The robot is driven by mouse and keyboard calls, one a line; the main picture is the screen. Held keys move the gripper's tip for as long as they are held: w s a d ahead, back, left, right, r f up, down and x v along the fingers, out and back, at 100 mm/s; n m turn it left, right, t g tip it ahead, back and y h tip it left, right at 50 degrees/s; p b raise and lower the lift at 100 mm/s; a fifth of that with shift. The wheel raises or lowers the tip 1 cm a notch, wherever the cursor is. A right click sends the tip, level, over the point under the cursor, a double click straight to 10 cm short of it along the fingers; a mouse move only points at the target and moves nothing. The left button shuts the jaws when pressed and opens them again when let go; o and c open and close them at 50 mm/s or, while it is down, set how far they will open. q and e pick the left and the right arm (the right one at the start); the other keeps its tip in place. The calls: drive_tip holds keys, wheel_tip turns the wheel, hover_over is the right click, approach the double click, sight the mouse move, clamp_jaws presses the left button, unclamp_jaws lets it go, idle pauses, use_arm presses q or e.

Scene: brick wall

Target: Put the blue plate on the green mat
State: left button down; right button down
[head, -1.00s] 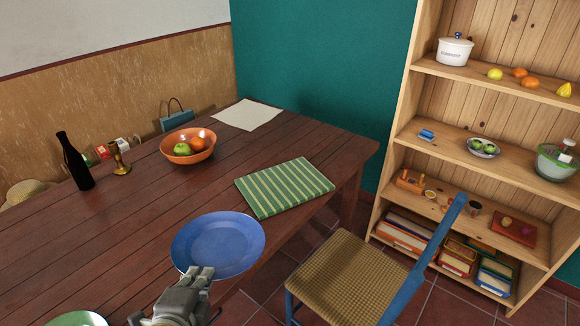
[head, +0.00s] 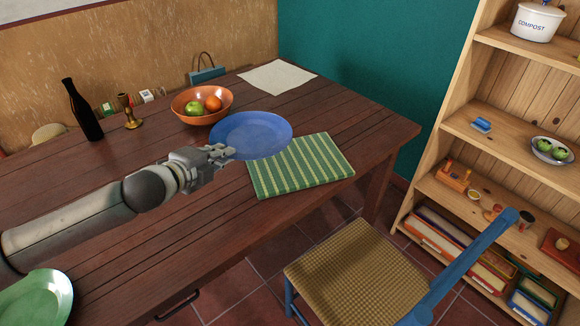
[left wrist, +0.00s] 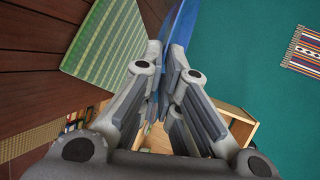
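The blue plate (head: 251,134) is held by its near-left rim in my left gripper (head: 222,153), in the head view. It appears raised above the table, beside and partly over the far-left part of the green striped mat (head: 300,166). In the left wrist view the plate (left wrist: 181,24) is seen edge-on between the fingers of my left gripper (left wrist: 166,62), which are closed on it. The mat also shows there (left wrist: 105,45), to the left of the fingers. My right gripper is in neither view.
An orange bowl of fruit (head: 186,118) stands close behind the plate. A dark bottle (head: 86,118) and a brass candlestick (head: 130,122) stand farther left. A green plate (head: 62,300) lies at the front left. A chair (head: 345,270) stands by the table's right edge.

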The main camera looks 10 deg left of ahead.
use_arm(q)
drive_tip(key=w+d+f, duration=0.1)
drive_tip(key=d, duration=0.1)
drive_tip(key=w+d+f, duration=0.1)
drive_tip(key=w+d, duration=0.1)
drive_tip(key=w+d+f, duration=0.1)
drive_tip(key=w+d, duration=0.1)
drive_tip(key=shift+w+d+f, duration=0.15)
drive_tip(key=shift+w+d, duration=0.1)
drive_tip(key=shift+d, duration=0.05)
hover_over(276, 181)
drive_tip(key=f, duration=0.5)
drive_tip(key=shift+s+a, duration=0.2)
drive_tip(key=shift+a, duration=0.2)
drive_tip(key=shift+w+d+f, duration=0.2)
drive_tip(key=shift+d+f, duration=0.1)
drive_tip(key=shift+f, duration=0.2)
wheel_tip(276, 181, down, 4)
drive_tip(key=shift+w+d+r+b, duration=0.1)
drive_tip(key=shift+r+b, duration=0.15)
drive_tip(key=shift+b, duration=0.05)
drive_tip(key=c, duration=1.9)
unclamp_jaws()
drive_tip(key=shift+f, duration=0.1)
drive_tip(key=v, duration=1.2)
